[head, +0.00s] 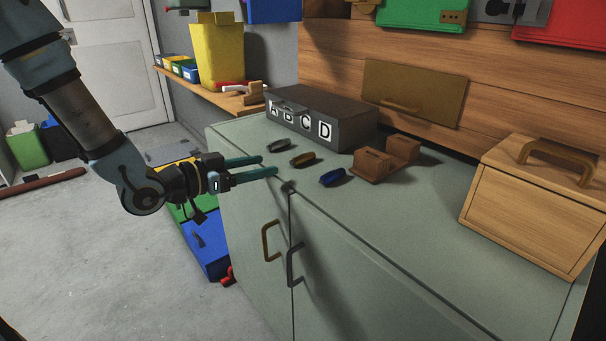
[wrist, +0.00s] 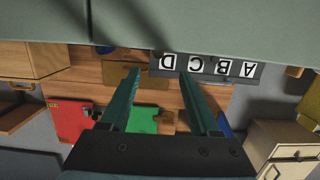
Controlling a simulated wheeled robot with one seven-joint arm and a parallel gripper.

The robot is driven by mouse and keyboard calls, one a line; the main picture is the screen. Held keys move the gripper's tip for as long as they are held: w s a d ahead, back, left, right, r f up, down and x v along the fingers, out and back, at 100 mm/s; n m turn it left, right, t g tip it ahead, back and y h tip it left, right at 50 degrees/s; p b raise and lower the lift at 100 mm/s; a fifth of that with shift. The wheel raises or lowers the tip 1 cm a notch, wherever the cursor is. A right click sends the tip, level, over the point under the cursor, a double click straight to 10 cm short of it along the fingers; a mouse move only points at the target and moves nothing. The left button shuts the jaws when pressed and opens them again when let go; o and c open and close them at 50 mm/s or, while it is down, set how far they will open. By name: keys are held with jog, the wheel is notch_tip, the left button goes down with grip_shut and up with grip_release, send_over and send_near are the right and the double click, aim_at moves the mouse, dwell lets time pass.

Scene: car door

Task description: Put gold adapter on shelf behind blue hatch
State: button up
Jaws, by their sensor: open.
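The gold adapter (head: 303,160) is a small dark gold-brown piece lying on the green-grey cabinet top, between a dark grey piece (head: 279,146) and a blue piece (head: 332,177). My gripper (head: 269,166) is open and empty, its two teal fingers pointing right over the cabinet's left front edge, just left of the adapter. I cannot tell its exact height. A blue panel (head: 272,9), probably the blue hatch, is on the back wall, cut off by the top of the head view. Part of it shows beside a finger in the upside-down wrist view (wrist: 224,125). Any shelf behind it is hidden.
A grey box lettered A to D (head: 318,117) stands behind the small pieces, with a brown block (head: 385,160) to its right. A wooden box (head: 535,203) stands at far right. Green (head: 420,13) and red (head: 560,22) panels hang above. The cabinet's front top is mostly clear.

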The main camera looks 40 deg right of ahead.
aim_at(292, 160)
jog(key=d, duration=0.4)
jog(key=shift+s+f, duration=0.2)
jog(key=shift+s, duration=0.05)
jog(key=shift+s+d+f+p, duration=0.1)
jog(key=shift+d+f+p, duration=0.15)
jog(key=shift+d, duration=0.8)
jog(key=shift+s+d+f+p, duration=0.1)
jog(key=shift+d+f, duration=0.1)
jog(key=shift+d, duration=0.9)
jog(key=shift+d+f+p, duration=0.2)
jog(key=shift+d+f, duration=0.05)
jog(key=shift+d, duration=0.8)
grip_shut()
